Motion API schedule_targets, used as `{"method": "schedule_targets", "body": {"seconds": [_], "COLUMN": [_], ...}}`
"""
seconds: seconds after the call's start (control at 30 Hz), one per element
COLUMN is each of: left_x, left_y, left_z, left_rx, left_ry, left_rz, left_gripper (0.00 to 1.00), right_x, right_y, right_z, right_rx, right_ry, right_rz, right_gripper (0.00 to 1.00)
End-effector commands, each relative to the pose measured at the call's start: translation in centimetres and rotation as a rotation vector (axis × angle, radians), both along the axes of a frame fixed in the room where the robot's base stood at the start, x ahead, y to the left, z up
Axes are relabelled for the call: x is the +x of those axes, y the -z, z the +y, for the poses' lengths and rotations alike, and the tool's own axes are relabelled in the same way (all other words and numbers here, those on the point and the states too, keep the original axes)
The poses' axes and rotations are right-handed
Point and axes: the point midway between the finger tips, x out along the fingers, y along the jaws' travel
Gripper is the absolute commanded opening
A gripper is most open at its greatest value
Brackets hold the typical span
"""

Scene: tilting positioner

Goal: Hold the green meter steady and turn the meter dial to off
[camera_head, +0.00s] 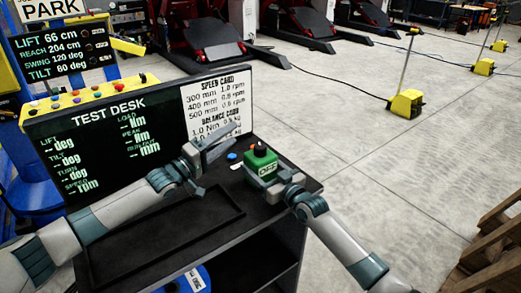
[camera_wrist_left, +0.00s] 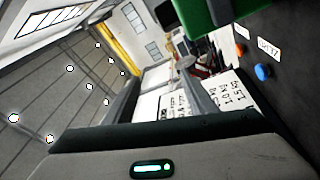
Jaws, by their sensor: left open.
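The green meter (camera_head: 259,161) stands near the right end of the black test desk, with a black dial (camera_head: 260,147) on top. A label on its front appears to read OFF. My right gripper (camera_head: 271,184) is at the meter's lower front; whether its fingers are closed on the meter is unclear. My left gripper (camera_head: 218,158) is open and empty, left of the meter and apart from it, in front of the desk screen. In the left wrist view part of the green meter (camera_wrist_left: 206,14) shows at the top edge; its dial is not clear there.
The TEST DESK screen (camera_head: 120,140) stands behind my left arm. An empty black tray (camera_head: 165,240) lies in front.

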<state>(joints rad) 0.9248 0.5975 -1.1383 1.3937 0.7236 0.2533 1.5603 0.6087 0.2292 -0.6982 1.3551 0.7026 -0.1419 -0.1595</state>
Motion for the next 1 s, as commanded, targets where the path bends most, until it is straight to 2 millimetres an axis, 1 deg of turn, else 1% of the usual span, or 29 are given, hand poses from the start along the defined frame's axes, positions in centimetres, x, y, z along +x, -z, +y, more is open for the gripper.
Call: {"method": "schedule_targets", "body": {"seconds": [0.03,0.2,0.3,0.4,0.5,0.6,1.0], "left_x": [-0.1,-1.8,-3.0,-4.0,-4.6,-5.0,-5.1], "left_y": [-0.1,0.8,1.8,2.8,3.6,4.0,4.1], "left_z": [0.1,0.0,0.1,0.5,0.8,1.0,1.0], "left_rx": [0.107,0.445,0.598,0.707,0.776,0.807,0.813], "left_ry": [0.008,0.078,0.133,0.183,0.22,0.239,0.243], "left_rz": [-0.112,-0.484,-0.663,-0.796,-0.882,-0.925,-0.933], "left_gripper": [0.51,0.51,0.51,0.51,0.51,0.51,0.51], "right_x": [0.0,0.0,0.0,0.0,0.0,0.0,0.0], "right_y": [0.0,0.0,0.0,0.0,0.0,0.0,0.0], "right_z": [0.0,0.0,0.0,0.0,0.0,0.0,0.0], "right_rx": [0.0,0.0,0.0,0.0,0.0,0.0,0.0], "right_ry": [0.0,0.0,0.0,0.0,0.0,0.0,0.0], "right_rz": [0.0,0.0,0.0,0.0,0.0,0.0,0.0], "right_gripper": [0.34,0.34,0.34,0.34,0.34,0.34,0.34]}}
